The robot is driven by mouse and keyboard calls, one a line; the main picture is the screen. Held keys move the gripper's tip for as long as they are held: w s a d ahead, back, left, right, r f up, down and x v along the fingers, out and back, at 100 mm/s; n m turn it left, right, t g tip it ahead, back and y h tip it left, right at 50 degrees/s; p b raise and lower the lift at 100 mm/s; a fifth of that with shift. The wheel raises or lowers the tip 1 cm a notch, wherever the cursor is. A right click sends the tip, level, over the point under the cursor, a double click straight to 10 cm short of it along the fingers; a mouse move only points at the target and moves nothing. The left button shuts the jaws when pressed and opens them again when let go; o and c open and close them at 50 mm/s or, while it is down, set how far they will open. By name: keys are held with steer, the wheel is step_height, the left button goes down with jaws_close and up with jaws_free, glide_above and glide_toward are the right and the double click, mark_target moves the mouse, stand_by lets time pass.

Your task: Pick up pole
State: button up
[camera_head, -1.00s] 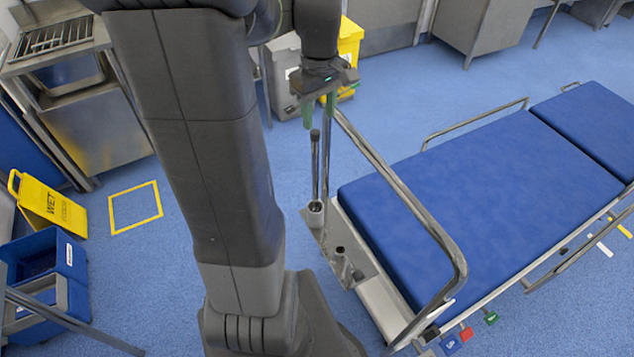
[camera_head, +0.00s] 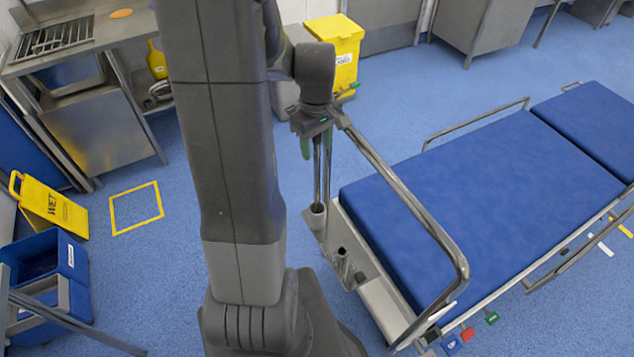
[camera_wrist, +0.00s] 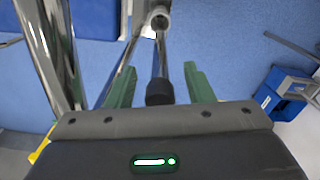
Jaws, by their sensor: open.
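The pole (camera_head: 317,172) is a thin metal rod with a dark tip, upright in a socket (camera_head: 316,214) at the near left corner of the operating table (camera_head: 480,185). In the wrist view the pole (camera_wrist: 160,62) runs away from its black end, which lies between the two green fingers. My gripper (camera_wrist: 160,88) is open around the top of the pole, with a visible gap on each side. In the head view my gripper (camera_head: 318,142) is at the pole's upper end, and my wrist hides the pole's tip.
A curved metal side rail (camera_head: 420,215) stands close to the right of my gripper. An empty second socket (camera_head: 341,258) is nearby. A yellow bin (camera_head: 335,50) stands behind. A wet-floor sign (camera_head: 50,207) and a blue bucket (camera_head: 48,268) are at left.

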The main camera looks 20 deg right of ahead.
jaws_close()
steer(key=shift+r, duration=0.1)
